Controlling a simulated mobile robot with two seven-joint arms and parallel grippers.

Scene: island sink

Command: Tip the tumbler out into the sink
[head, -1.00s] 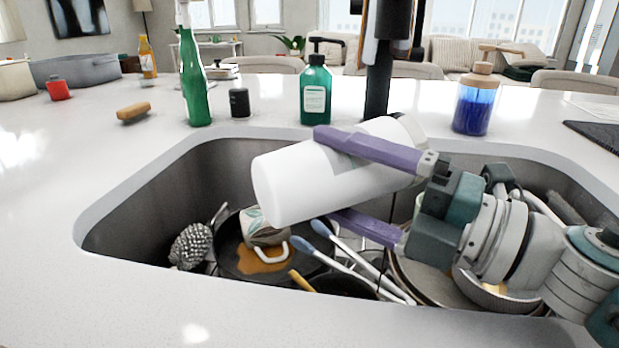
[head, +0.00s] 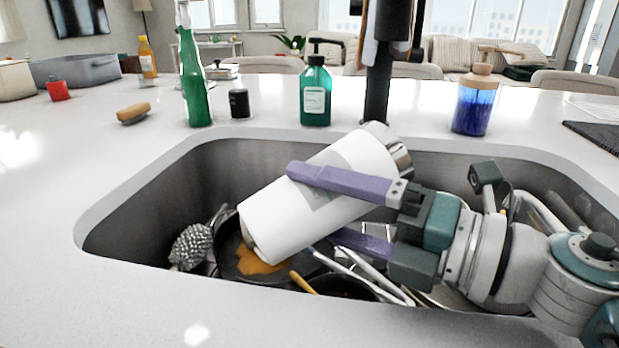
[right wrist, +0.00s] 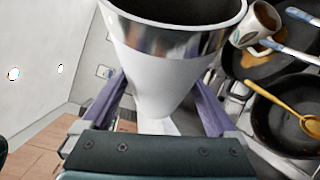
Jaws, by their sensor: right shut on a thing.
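The white tumbler (head: 335,185) is tilted over the sink (head: 150,215), its left end low above a dark pan (head: 228,245) and its right end, with a metal band, raised. My right gripper (head: 315,205) is shut on the tumbler's side, its purple fingers on either side. In the right wrist view the tumbler (right wrist: 160,75) shows a wide metal rim and a dark opening at the top, between my right gripper's fingers (right wrist: 155,100). Whether anything is inside cannot be told. My left gripper is not in view.
A black faucet (head: 377,90) stands behind.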

